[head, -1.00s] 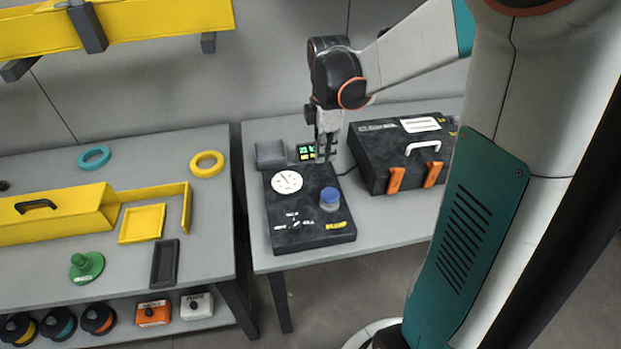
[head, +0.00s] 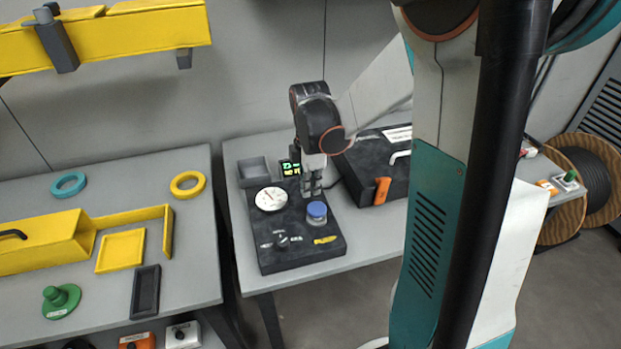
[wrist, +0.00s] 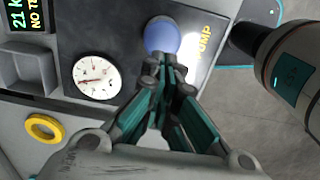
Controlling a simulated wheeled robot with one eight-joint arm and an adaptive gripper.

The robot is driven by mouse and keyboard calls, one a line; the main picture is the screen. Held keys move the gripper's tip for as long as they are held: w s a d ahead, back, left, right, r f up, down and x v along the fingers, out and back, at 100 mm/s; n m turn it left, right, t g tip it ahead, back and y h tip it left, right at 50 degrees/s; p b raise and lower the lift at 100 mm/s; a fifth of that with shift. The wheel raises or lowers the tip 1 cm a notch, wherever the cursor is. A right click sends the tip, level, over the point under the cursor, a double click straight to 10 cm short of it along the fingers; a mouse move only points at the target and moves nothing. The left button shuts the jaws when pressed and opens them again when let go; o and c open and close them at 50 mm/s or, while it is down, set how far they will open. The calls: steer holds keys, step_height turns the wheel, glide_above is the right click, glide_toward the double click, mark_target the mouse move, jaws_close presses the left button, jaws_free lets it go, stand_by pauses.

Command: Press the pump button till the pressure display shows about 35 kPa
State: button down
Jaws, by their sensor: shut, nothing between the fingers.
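The black pump box (head: 295,250) lies on the right-hand table. Its blue domed pump button (head: 317,211) also shows in the wrist view (wrist: 162,37), beside the yellow word PUMP. My gripper (head: 312,192) is shut and empty, close to the button; in the wrist view its fingertips (wrist: 165,68) overlap the button's near edge. I cannot tell whether they touch it. The pressure display (wrist: 27,15) is cut off at the wrist view's edge and reads 21 k, with NO T below. It is small and partly hidden in the head view (head: 290,166).
A white round dial (head: 270,199) is on the box. A grey tray (head: 252,172) stands behind it. The left table holds a yellow ring (head: 187,184) and other parts.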

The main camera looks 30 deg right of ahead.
mark_target(311, 210)
step_height(311, 210, down, 6)
steer(key=shift+r+b, duration=0.1)
steer(key=shift+b, duration=0.95)
step_height(311, 210, down, 3)
steer(key=shift+b, duration=1)
steer(key=shift+s, duration=0.1)
steer(key=shift+r, duration=0.1)
steer(key=shift+r+p, duration=0.45)
steer(key=shift+p, duration=0.05)
step_height(311, 210, up, 13)
steer(key=p, duration=0.6)
steer(key=shift+r, duration=0.1)
